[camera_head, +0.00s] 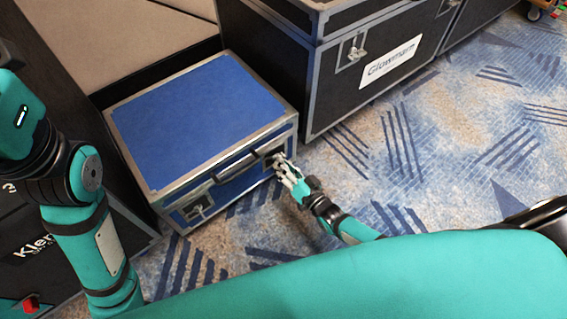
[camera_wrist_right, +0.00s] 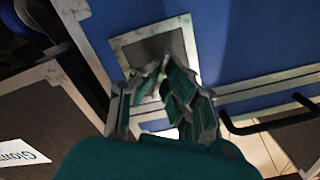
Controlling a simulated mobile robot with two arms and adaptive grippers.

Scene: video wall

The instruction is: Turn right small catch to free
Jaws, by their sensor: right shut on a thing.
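A blue flight case (camera_head: 195,115) with metal edges sits on the floor, its lid down. Its right small catch (camera_head: 270,157) is at the right end of the front face, mostly hidden behind my right gripper (camera_head: 284,166). In the right wrist view, the catch's grey recessed plate (camera_wrist_right: 150,47) shows just beyond the fingers of my right gripper (camera_wrist_right: 172,82). The fingers are shut on the catch, whose turning part they hide. The left small catch (camera_head: 197,210) is at the other end of the front face. My left arm shows at the left, but its gripper does not.
A black handle (camera_head: 237,165) lies between the two catches; it also shows in the right wrist view (camera_wrist_right: 268,122). Large black flight cases (camera_head: 335,75) stand behind and right. Another black case is at the lower left. Patterned carpet (camera_head: 400,150) is clear to the right.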

